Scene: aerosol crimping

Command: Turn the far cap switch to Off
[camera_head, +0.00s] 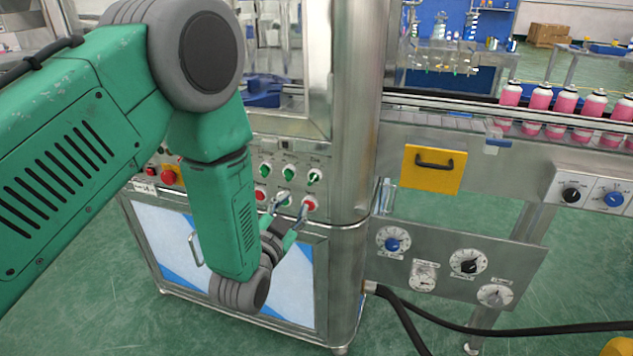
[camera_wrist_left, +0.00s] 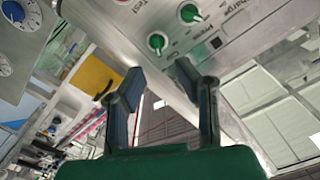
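The machine's control panel shows an upper row of green switches in the head view: a left one (camera_head: 265,170), a middle one (camera_head: 289,173) and a right one (camera_head: 315,177). Their labels are too small to read there, so I cannot tell which is the far cap switch. My left gripper (camera_head: 291,205) is in front of the panel, below this row, near a red button (camera_head: 311,203). In the left wrist view, the gripper (camera_wrist_left: 158,76) is open and empty, with a green knob (camera_wrist_left: 157,42) beyond the gap and another knob (camera_wrist_left: 190,13) farther up. My right gripper is not in view.
A yellow handled panel (camera_head: 432,170) and a lower dial plate (camera_head: 455,262) are right of the steel column (camera_head: 350,120). Pink cans (camera_head: 540,97) stand on the conveyor. A red emergency-type button (camera_head: 169,177) is left of my arm. A black hose (camera_head: 480,328) crosses the lower right.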

